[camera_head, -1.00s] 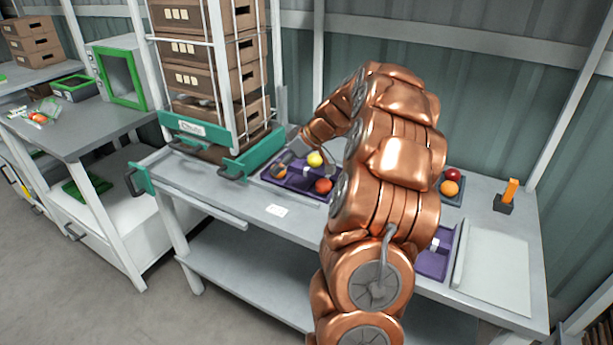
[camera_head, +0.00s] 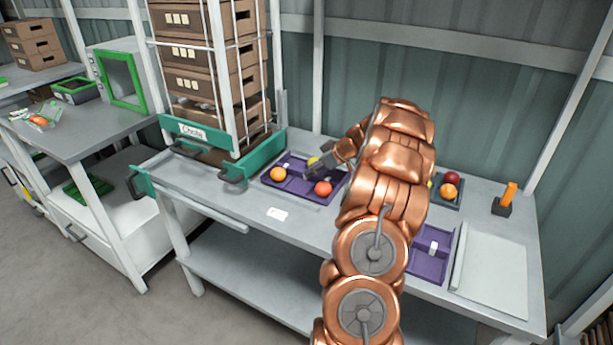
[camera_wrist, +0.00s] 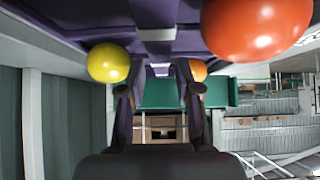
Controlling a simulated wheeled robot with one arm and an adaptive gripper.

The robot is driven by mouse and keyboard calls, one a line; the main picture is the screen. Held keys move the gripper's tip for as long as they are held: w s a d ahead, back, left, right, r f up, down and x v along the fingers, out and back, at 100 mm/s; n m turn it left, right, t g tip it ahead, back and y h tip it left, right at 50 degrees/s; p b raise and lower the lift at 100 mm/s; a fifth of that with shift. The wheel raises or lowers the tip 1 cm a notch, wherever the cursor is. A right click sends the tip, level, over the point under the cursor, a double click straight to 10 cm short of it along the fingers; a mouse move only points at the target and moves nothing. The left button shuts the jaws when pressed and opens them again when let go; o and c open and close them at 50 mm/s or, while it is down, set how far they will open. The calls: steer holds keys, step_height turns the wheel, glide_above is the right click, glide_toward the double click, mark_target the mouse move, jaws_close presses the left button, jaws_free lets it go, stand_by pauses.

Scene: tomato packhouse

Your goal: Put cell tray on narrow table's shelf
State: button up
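A purple cell tray (camera_head: 308,196) lies on the grey workbench (camera_head: 340,224) left of my arm. It holds an orange tomato (camera_head: 277,174), a red-orange tomato (camera_head: 323,188) and a yellow one (camera_head: 313,161), partly hidden. My gripper (camera_head: 310,176) is low over this tray's middle. In the wrist view, my gripper's fingers (camera_wrist: 160,92) stand apart, with the tray's purple divider (camera_wrist: 160,12) beyond them. Finger contact with the tray cannot be told. A second purple cell tray (camera_head: 430,266) lies right of my arm, partly hidden. A lower shelf (camera_head: 250,283) runs under this bench, its surface clear where visible.
A green-ended rack (camera_head: 262,153) with stacked brown crates (camera_head: 190,55) stands at the bench's left end. A dark tray (camera_head: 447,201) with tomatoes, an orange-handled tool (camera_head: 508,196) and a pale board (camera_head: 495,275) are at right. Another table (camera_head: 90,128) stands far left.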

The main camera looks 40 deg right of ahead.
mark_target(295, 183)
steer(key=shift+x, duration=1.25)
jaws_close()
